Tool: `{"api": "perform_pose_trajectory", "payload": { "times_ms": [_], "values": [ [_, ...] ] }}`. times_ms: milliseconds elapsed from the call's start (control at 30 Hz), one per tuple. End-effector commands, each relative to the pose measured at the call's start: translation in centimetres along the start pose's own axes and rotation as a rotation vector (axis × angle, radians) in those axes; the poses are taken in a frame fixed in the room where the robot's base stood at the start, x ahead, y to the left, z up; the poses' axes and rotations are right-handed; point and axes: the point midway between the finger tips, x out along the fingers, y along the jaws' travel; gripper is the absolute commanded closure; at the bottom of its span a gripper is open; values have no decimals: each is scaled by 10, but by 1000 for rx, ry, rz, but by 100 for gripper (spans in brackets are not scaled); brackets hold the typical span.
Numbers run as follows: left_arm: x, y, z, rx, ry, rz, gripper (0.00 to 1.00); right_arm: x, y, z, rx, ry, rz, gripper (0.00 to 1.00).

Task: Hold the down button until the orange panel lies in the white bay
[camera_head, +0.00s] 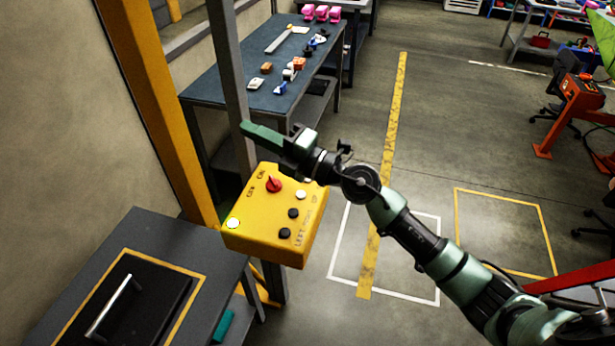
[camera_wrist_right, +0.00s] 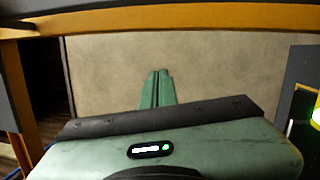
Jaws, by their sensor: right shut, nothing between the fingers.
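A yellow control box (camera_head: 268,242) hangs beside a grey post. On its face are a red knob (camera_head: 274,185), a white button (camera_head: 300,194), two black buttons (camera_head: 293,213) and a lit lamp (camera_head: 233,223). Its lettering is too small to tell which is the down button. My right gripper (camera_head: 246,128) is shut and empty above the box's far edge, apart from the buttons, fingers pointing left. Its closed green fingers show in the right wrist view (camera_wrist_right: 158,74). The white-outlined floor bay (camera_head: 400,296) lies right of the box, partly behind my arm. No orange panel is identifiable. My left gripper is out of view.
A grey post (camera_head: 230,70) and a yellow post (camera_head: 165,100) stand by the box. A workbench (camera_head: 215,92) with small parts is behind. A dark cabinet (camera_head: 170,235) is at lower left. A yellow floor stripe (camera_head: 395,130) and yellow-outlined bay (camera_head: 545,225) are right.

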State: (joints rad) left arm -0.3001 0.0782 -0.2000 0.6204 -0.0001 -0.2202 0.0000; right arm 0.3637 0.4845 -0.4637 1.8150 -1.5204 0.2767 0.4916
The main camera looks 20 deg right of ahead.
Motion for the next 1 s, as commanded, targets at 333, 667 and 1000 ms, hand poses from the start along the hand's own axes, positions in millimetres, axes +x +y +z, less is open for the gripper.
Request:
{"api": "perform_pose_trajectory", "payload": {
  "times_ms": [333,667,1000],
  "values": [
    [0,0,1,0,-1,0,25,-30,-106,83,-454,232,-702,100],
    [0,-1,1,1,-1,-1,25,-66,-123,134,-527,208,-951,100],
    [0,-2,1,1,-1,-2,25,-67,-124,134,-528,208,-956,100]
  ]
}}
